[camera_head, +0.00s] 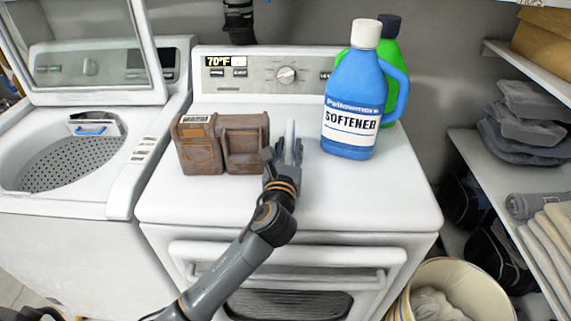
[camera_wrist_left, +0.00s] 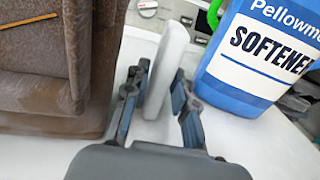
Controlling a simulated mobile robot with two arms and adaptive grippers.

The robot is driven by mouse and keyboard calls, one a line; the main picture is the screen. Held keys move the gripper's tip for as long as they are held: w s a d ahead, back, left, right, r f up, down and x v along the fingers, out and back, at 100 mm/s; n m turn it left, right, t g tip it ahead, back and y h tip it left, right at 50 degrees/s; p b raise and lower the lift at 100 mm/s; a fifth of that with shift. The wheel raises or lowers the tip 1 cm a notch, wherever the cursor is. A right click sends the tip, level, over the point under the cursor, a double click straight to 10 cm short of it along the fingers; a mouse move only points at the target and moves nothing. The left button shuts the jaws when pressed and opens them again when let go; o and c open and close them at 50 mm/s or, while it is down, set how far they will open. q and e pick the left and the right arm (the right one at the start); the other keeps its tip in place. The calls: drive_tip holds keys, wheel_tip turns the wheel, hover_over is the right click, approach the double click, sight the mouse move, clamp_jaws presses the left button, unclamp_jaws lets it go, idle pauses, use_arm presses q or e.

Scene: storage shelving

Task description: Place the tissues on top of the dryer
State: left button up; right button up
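The dryer (camera_head: 395,205) is the white machine in the middle of the head view, with a flat top and a dial panel behind. My left gripper (camera_head: 284,152) is low over the middle of its top. A thin, pale upright slab (camera_wrist_left: 168,70), perhaps the tissues, stands between its fingers in the left wrist view (camera_wrist_left: 160,88), leaning slightly right. The slab also shows in the head view (camera_head: 290,130). Its lower end looks close to the dryer top; contact is unclear. The fingers flank it closely, but their grip on it is unclear. My right gripper is out of view.
Brown boxes (camera_head: 197,150) stand left of the gripper. A blue softener bottle (camera_head: 350,105) stands to the right, with a green bottle (camera_head: 389,48) behind. An open washer (camera_head: 55,215) is at left; shelving (camera_head: 490,165) and a bin (camera_head: 405,305) are at right. The dryer's front right is clear.

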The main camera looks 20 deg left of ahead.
use_arm(q)
drive_tip(key=s, duration=0.3)
drive_tip(key=s+d, duration=0.1)
drive_tip(key=s, duration=0.3)
drive_tip(key=s+d, duration=0.1)
drive_tip(key=s, duration=0.2)
drive_tip(key=shift+s+r, duration=0.1)
drive_tip(key=shift+s, duration=0.05)
